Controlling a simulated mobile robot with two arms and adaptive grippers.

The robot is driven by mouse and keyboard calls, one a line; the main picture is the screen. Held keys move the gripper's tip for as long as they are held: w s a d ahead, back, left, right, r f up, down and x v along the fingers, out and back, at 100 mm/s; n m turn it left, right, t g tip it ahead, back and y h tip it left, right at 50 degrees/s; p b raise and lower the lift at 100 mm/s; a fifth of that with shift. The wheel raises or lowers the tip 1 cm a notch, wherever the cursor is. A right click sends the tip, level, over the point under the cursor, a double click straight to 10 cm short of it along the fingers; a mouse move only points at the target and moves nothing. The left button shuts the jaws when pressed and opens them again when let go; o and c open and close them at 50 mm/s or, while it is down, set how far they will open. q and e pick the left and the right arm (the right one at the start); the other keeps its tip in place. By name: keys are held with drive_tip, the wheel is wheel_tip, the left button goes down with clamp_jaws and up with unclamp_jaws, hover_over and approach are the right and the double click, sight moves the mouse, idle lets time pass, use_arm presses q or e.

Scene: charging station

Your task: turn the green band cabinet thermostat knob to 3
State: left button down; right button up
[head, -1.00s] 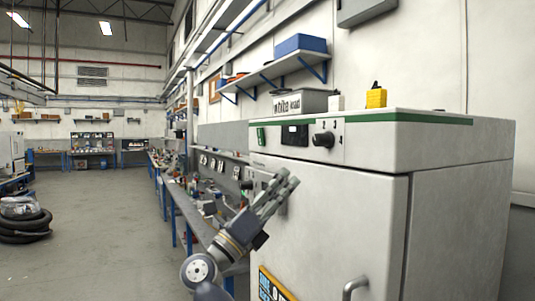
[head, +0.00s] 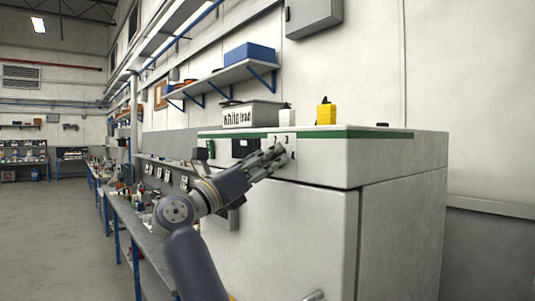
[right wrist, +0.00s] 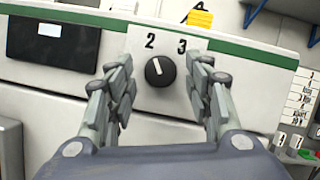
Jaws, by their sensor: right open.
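The white cabinet (head: 400,165) with the green band (head: 355,134) stands at the right of the head view. Its round black thermostat knob (right wrist: 160,71) shows in the right wrist view, below the printed numbers 2 and 3. The knob's white mark points up and slightly left, toward the 2. My right gripper (head: 276,157) reaches the front panel and hides the knob in the head view. In the right wrist view its open fingers (right wrist: 158,76) stand on either side of the knob, with gaps between. My left gripper is not in view.
A dark display (right wrist: 54,41) sits left of the knob. A yellow block (head: 326,112), a small white box and a grey "white lead" box (head: 250,115) are at the cabinet's top. A workbench (head: 135,217) runs along the wall to the left.

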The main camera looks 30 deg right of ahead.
drive_tip(key=shift+d+r, duration=0.15)
drive_tip(key=shift+d, duration=0.2)
drive_tip(key=c, duration=1)
drive_tip(key=shift+c, duration=0.2)
drive_tip(key=shift+m+g, duration=0.3)
drive_tip(key=shift+m, duration=0.1)
drive_tip(key=shift+w+r+m+g+y+p, duration=0.15)
drive_tip(key=shift+m+g+p, duration=0.95)
drive_tip(key=shift+m, duration=1.6)
drive_tip(key=shift+w+f+m+g+y+p, duration=0.1)
drive_tip(key=shift+m+g+y+p, duration=0.3)
drive_tip(key=shift+m+g, duration=1.75)
drive_tip(key=shift+w+r+m+g+y+p, duration=0.15)
drive_tip(key=shift+m+g+p, duration=0.7)
drive_tip(key=shift+m, duration=2.4)
drive_tip(key=shift+a+f, duration=0.1)
